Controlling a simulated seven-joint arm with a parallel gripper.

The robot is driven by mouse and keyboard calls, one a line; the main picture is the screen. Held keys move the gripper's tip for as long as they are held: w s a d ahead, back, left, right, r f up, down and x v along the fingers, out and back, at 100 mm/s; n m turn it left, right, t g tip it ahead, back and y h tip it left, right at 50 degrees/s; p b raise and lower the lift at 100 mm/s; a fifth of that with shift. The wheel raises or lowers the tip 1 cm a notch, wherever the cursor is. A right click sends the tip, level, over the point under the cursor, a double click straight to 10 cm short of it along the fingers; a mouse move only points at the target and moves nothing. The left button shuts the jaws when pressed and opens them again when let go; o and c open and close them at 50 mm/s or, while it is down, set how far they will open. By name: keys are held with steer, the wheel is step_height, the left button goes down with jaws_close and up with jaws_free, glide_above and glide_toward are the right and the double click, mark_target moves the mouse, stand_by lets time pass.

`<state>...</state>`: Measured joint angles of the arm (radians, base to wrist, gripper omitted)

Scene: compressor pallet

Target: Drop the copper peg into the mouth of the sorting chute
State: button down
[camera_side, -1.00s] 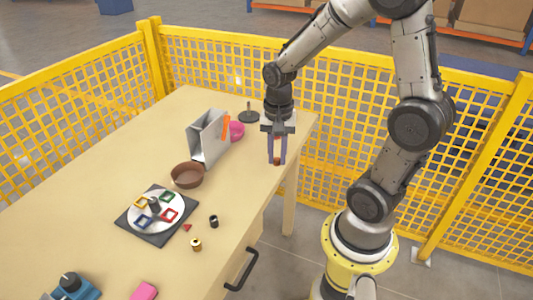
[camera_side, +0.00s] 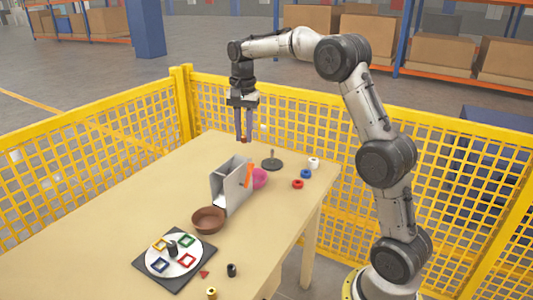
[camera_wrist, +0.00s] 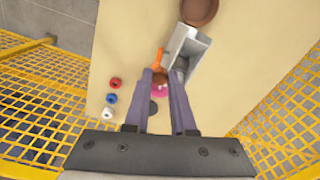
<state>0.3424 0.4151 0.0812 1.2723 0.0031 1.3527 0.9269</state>
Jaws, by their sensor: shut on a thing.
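The copper peg (camera_side: 243,140) is a small brown piece between the fingertips of my gripper (camera_side: 244,136). My gripper is shut on it and holds it well above the table. In the wrist view the peg (camera_wrist: 161,78) shows between the fingers, much of it hidden by them. The sorting chute (camera_side: 229,188) is a grey, open-topped box with a sloping body on the table. In the side view my gripper hangs above and behind it. In the wrist view the chute (camera_wrist: 187,48) lies just up and right of the fingertips; the peg does not overlap its mouth there.
An orange piece (camera_side: 249,174) and a pink bowl (camera_side: 260,179) stand beside the chute. A brown bowl (camera_side: 208,221) is in front. A dark post stand (camera_side: 272,164) and red (camera_side: 297,184), blue (camera_side: 306,173) and white (camera_side: 313,161) rings lie right. Yellow fencing (camera_side: 300,118) encloses the table.

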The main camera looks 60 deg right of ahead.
steer(key=w+d+f, duration=0.1)
steer(key=w+f, duration=0.3)
steer(key=w, duration=0.2)
steer(key=shift+w+d, duration=0.2)
steer(key=shift+w, duration=0.05)
steer(key=shift+f, duration=2.7)
steer(key=c, duration=0.7)
jaws_free()
